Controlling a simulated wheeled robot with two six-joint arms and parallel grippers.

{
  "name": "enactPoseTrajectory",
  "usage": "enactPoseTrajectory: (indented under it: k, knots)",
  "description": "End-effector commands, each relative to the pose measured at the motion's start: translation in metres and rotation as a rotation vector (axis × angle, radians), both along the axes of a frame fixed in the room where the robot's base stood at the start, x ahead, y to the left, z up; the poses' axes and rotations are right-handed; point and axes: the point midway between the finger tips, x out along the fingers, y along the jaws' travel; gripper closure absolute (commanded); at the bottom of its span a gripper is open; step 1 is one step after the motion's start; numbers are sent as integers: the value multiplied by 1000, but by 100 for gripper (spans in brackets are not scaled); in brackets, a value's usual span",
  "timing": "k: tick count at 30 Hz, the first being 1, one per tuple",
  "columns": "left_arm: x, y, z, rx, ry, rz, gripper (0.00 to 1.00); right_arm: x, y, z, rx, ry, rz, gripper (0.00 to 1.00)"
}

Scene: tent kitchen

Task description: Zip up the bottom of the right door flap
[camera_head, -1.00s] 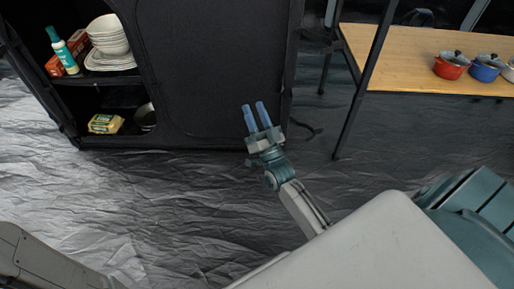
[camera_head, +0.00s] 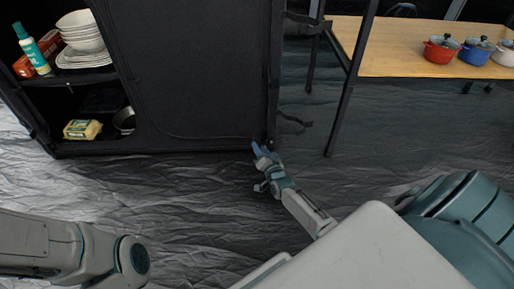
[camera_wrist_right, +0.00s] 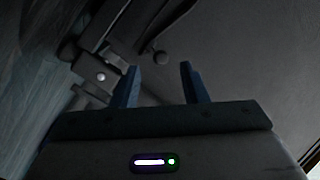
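The right door flap (camera_head: 195,75) is a black fabric panel on the black cabinet, hanging down over its right side. Its lower edge lies near the cabinet's bottom. My right gripper (camera_head: 259,150) is at the lower right corner of the flap. In the right wrist view its two blue fingers (camera_wrist_right: 162,82) are apart, with no thing clearly held between them. A small dark round knob (camera_wrist_right: 160,57), possibly a zipper pull, shows just beyond the fingertips. The zipper itself is too dark to make out. My left arm enters at the lower left; its gripper is out of view.
The cabinet's open left side shows shelves with bowls and plates (camera_head: 82,40), a spray bottle (camera_head: 32,49) and a yellow package (camera_head: 82,130). A wooden table (camera_head: 395,55) with a red pot (camera_head: 440,50) and other pots stands right. Crinkled grey floor (camera_head: 170,205) is clear in front.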

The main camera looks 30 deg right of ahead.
Motion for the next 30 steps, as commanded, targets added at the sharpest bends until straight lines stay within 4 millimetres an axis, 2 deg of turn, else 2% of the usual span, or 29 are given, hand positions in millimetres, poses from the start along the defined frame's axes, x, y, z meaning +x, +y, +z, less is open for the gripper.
enactPoseTrajectory:
  k: [1, 6, 18, 24, 30]
  knots:
    - [1, 0, -10, 1, 5, 0, 67, 10, -2, -4, -1, -3, 0, 60]
    - [1, 0, -19, 2, 7, -2, 67, 29, -6, -2, -1, -1, 0, 60]
    - [1, 0, -21, 1, 6, -3, 67, 36, -7, 1, -1, 0, 0, 60]
    - [1, 0, -21, 1, 6, -3, 67, 36, -7, 1, -1, 0, 0, 99]
    - [1, 0, -21, 1, 6, -3, 67, 36, -7, 0, -1, 0, 0, 100]
